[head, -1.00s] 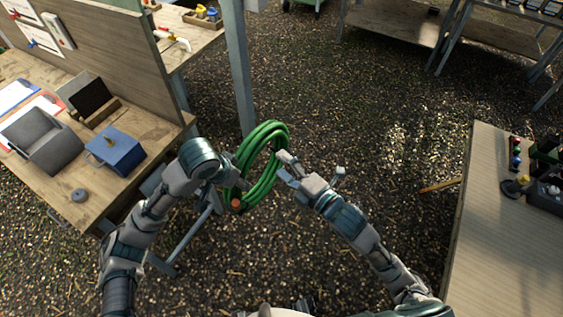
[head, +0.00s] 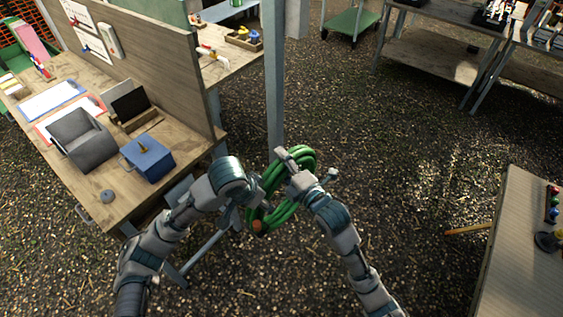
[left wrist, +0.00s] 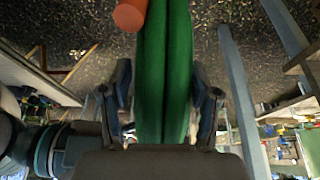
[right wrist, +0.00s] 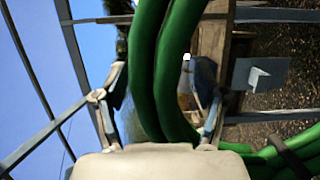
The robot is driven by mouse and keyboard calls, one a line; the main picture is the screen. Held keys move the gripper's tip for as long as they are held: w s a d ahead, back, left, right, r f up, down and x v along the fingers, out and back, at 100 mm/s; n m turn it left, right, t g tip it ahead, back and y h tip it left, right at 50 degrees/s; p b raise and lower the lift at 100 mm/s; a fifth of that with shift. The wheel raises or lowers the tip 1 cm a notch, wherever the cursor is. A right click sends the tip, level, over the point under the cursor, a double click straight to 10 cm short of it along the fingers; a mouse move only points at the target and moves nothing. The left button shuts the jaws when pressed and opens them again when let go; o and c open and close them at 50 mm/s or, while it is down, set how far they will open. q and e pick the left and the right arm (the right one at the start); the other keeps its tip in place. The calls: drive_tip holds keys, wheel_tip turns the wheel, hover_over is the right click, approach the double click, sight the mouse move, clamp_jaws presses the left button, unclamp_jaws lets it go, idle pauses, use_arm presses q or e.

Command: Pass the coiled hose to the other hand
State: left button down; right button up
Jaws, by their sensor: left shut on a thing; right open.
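The coiled green hose (head: 285,212) hangs upright in the air between my two hands, with an orange end (head: 257,226) at its lower left. My left gripper (head: 248,203) is shut on the coil's left side. In the left wrist view the hose (left wrist: 165,70) runs between the fingers (left wrist: 160,90). My right gripper (head: 306,166) is at the coil's upper right with its fingers open. In the right wrist view the green strands (right wrist: 150,70) pass between its spread fingers (right wrist: 160,85); contact is unclear.
A grey post (head: 274,80) stands behind the hose. Another table (head: 510,240) is at right. The gravel floor between is open.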

use_arm(q)
drive_tip(key=shift+r, duration=0.1)
use_arm(e)
drive_tip(key=shift+c, duration=0.2)
use_arm(q)
drive_tip(key=shift+d, duration=0.1)
use_arm(e)
clamp_jaws()
use_arm(q)
drive_tip(key=shift+c, duration=1.1)
unclamp_jaws()
drive_tip(key=shift+o, duration=0.2)
use_arm(e)
drive_tip(key=shift+r, duration=0.1)
